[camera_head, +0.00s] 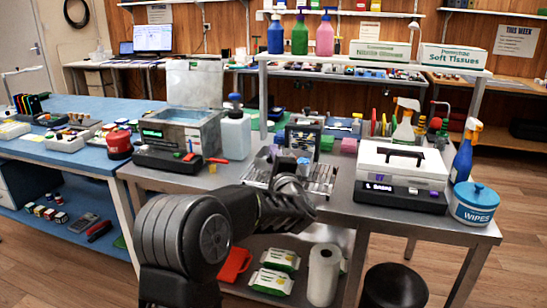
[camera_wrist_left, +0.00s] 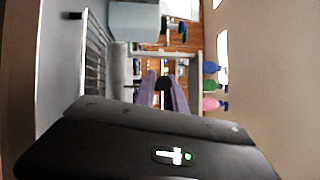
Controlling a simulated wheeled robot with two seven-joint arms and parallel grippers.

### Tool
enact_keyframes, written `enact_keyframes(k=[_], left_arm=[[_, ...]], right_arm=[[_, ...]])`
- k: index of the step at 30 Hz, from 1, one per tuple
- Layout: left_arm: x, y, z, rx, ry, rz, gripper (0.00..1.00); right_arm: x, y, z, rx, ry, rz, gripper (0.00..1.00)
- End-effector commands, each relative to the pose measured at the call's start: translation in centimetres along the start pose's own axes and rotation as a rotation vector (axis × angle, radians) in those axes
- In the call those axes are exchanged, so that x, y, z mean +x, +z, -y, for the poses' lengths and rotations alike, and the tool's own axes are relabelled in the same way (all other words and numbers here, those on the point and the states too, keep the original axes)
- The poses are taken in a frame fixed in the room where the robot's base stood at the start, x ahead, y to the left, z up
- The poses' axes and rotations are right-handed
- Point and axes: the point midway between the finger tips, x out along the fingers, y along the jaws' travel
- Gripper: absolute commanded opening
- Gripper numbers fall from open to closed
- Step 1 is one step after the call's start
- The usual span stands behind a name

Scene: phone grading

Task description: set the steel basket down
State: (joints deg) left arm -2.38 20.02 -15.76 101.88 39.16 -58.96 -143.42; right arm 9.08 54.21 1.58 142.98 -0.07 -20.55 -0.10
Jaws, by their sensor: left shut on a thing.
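The steel basket (camera_head: 321,180), a shallow tray of thin metal bars, is at the middle of the steel bench in the head view. My left arm and gripper (camera_head: 289,163) reach over it and hide much of its near side. In the left wrist view the basket (camera_wrist_left: 97,48) shows at the upper left as a row of bars. My left gripper's fingers (camera_wrist_left: 163,90) are closed on a dark part that appears to be its handle. I cannot tell whether the basket's underside touches the bench. My right gripper is not in view.
An open steel bath (camera_head: 196,121) with its lid raised stands left of the basket, beside a white jug (camera_head: 236,136). A white case (camera_head: 402,163) and a wipes tub (camera_head: 474,203) stand on the right. A shelf (camera_head: 350,66) spans behind.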

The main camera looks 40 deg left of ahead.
Motion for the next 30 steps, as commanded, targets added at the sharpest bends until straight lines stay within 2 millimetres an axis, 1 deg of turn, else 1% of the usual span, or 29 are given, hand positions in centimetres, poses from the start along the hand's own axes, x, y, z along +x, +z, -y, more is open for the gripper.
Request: enact_keyframes(k=[4,5,12,22,26,30], left_arm=[[0.0,0.0,-0.1,0.0,-0.002,0.001,0.0],[0.0,0.0,-0.2,0.001,0.0,0.0,0.17],[0.0,0.0,-0.2,0.0,0.0,0.0,0.37],[0.0,0.0,0.1,-0.001,-0.001,0.0,0.37],[-1.1,0.0,0.1,-0.001,0.001,-0.001,0.37],[-3.4,0.0,0.2,0.0,0.0,-0.002,0.37]], right_arm=[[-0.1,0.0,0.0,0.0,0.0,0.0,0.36],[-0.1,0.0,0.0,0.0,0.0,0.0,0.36],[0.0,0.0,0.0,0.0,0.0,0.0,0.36],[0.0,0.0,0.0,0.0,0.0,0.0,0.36],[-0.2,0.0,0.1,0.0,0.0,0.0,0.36],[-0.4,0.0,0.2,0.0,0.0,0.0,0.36]])
